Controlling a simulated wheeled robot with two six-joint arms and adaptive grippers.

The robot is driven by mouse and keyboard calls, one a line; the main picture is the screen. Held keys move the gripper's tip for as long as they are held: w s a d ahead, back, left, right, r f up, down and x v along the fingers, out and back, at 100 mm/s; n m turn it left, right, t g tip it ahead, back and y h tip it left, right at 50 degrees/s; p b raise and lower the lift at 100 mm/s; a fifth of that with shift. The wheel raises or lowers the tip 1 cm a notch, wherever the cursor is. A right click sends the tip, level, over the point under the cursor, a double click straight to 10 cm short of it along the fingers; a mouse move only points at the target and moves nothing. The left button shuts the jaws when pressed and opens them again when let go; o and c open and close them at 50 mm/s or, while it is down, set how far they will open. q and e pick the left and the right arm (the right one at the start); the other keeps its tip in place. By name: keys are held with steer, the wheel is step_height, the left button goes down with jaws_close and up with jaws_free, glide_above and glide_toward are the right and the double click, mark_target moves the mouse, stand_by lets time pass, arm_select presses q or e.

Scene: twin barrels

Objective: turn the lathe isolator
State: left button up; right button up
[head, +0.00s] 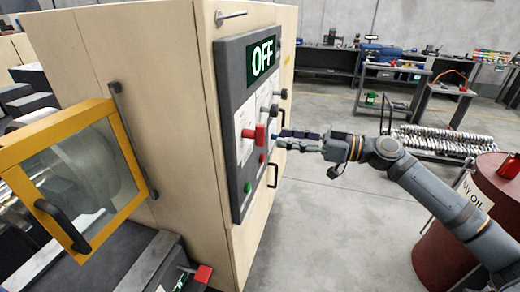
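A grey control panel (236,190) is fixed to the side of the tall beige cabinet, with a lit green "OFF" sign (263,56) at its top. A red switch handle (255,134), which looks like the isolator, sticks out from the panel's middle. My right gripper (284,139) comes in from the right at about the handle's height. Its two fingers are apart with nothing seen between them. The tips are close to the panel, just right of the red handle; I cannot tell whether they touch anything. My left gripper is not in view.
Dark knobs (272,110), a green button (247,187) and black door handles (272,175) are near the red handle. A yellow-framed guard door (55,131) stands open at left. A red barrel (500,190) stands at right. The floor (320,230) between is clear.

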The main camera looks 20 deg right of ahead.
mark_target(264, 133)
steer(key=p+x, duration=0.6)
steer(key=p, duration=0.1)
steer(key=shift+w+a+r, duration=0.15)
steer(key=shift+a+r, duration=0.15)
steer(key=shift+a, duration=0.1)
steer(key=shift+w+a+f, duration=0.15)
steer(key=shift+w+a, duration=0.05)
steer(key=shift+a, duration=0.2)
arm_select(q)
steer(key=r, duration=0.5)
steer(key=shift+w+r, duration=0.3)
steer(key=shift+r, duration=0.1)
arm_select(e)
jaws_close()
